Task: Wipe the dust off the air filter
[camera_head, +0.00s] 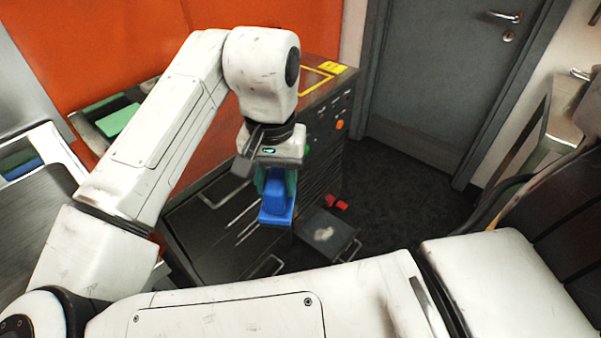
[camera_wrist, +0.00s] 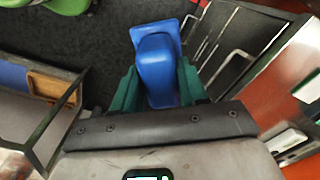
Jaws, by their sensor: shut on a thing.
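My gripper (camera_head: 277,181) hangs fingers-down in front of the dark cabinet in the head view. Its teal fingers are shut on a blue tool (camera_head: 275,208), a block with a flat plate at its lower end. The blue tool also shows between the fingers in the wrist view (camera_wrist: 156,68). A dark grey panel (camera_head: 342,244) with a pale dusty patch lies low beside the cabinet, to the right of and below the blue tool. It looks like the air filter. The blue tool appears apart from it. I cannot make out the panel in the wrist view.
The dark cabinet (camera_head: 220,198) with bar handles stands close behind my gripper. Small red pieces (camera_head: 337,203) are near the panel. Dark floor (camera_head: 400,205) is open toward the grey door (camera_head: 430,85). A metal stand (camera_head: 540,145) is at the right.

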